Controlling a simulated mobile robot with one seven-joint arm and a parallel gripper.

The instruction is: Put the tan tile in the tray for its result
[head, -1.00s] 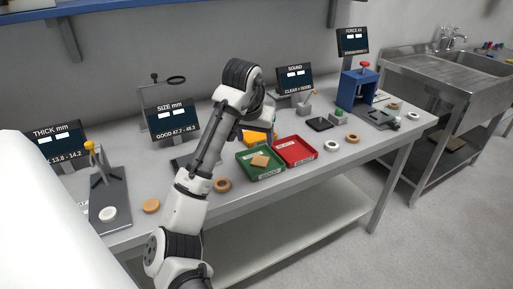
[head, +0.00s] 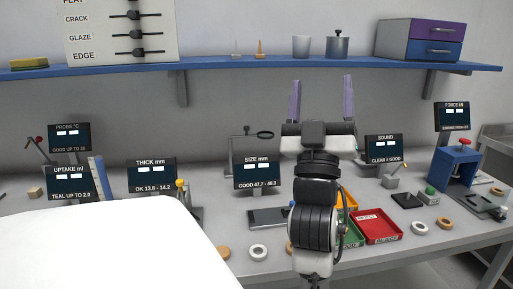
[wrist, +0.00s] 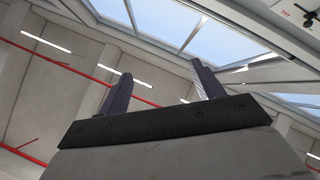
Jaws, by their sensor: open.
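My gripper (head: 322,98) points upward in front of the wall and blue shelf, its two purple fingers apart and nothing between them. The wrist view shows the same open fingers (wrist: 162,78) against the ceiling and skylights. The green tray (head: 353,239) stands on the bench, mostly hidden behind my arm. The red tray (head: 382,229) beside it on the right looks empty. The square tan tile that lay in the green tray earlier is not visible now; my arm covers that spot.
A tan round piece (head: 223,252) and a white ring (head: 258,251) lie left of my arm. Test stations with displays line the back. The blue shelf (head: 220,70) runs above.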

